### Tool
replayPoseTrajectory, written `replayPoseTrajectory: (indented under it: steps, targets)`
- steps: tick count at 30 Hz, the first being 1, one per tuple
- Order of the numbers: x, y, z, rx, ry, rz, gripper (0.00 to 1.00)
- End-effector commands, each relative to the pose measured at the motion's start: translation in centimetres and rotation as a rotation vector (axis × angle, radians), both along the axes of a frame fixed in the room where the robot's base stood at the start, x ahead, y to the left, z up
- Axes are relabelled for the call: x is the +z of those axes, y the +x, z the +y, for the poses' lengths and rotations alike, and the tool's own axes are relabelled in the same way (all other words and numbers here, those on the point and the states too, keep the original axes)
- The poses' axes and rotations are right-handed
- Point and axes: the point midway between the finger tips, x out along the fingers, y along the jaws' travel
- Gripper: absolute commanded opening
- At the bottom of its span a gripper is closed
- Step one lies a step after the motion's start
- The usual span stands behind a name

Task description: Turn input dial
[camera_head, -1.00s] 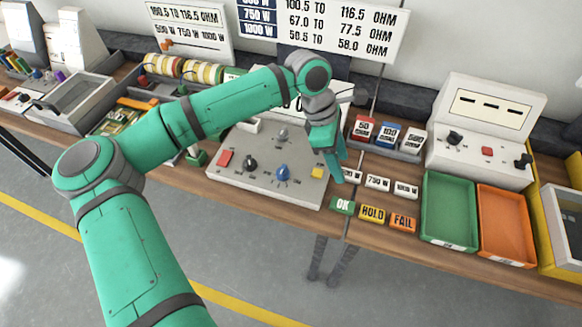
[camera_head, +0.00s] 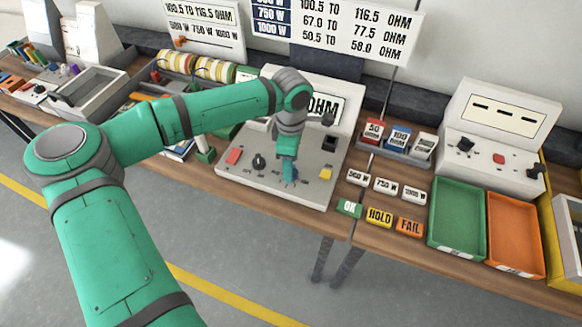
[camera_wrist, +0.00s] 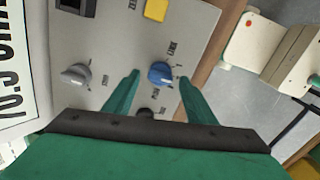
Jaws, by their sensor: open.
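The tester panel (camera_head: 235,177) is a light grey slanted box with dials and buttons. A blue dial (camera_wrist: 161,73) sits on the panel in the wrist view, between the two green fingers of my gripper (camera_wrist: 159,77). The fingers are open, one on each side, with visible gaps to the dial. A grey dial (camera_wrist: 75,75) lies left of it, and a dark dial (camera_wrist: 147,114) lies below, partly hidden by my gripper. In the head view my gripper (camera_head: 288,172) points down at the panel and mostly hides the blue dial.
A red button (camera_head: 234,156), a black dial (camera_head: 259,162) and a yellow button (camera_head: 325,174) stand on the panel. OK, HOLD and FAIL blocks (camera_head: 380,217) lie right of it. Green (camera_head: 457,212) and orange (camera_head: 514,232) trays are farther right.

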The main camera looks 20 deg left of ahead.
Motion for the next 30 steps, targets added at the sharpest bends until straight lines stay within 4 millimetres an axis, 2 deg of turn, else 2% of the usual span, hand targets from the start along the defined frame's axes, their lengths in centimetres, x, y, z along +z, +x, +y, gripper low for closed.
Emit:
replayPoseTrajectory:
  steps: [6, 17, 21, 22, 30]
  targets:
    - [-2.1, 0.0, 0.0, 0.001, -0.002, 0.001, 0.51]
    - [-2.5, 0.0, 0.0, 0.000, -0.001, 0.000, 0.51]
    - [-2.5, 0.0, 0.0, 0.001, -0.001, 0.000, 0.17]
    - [-2.5, 0.0, 0.0, 0.001, -0.001, 0.000, 0.12]
    - [-2.5, 0.0, 0.0, 0.020, 0.000, 0.000, 0.12]
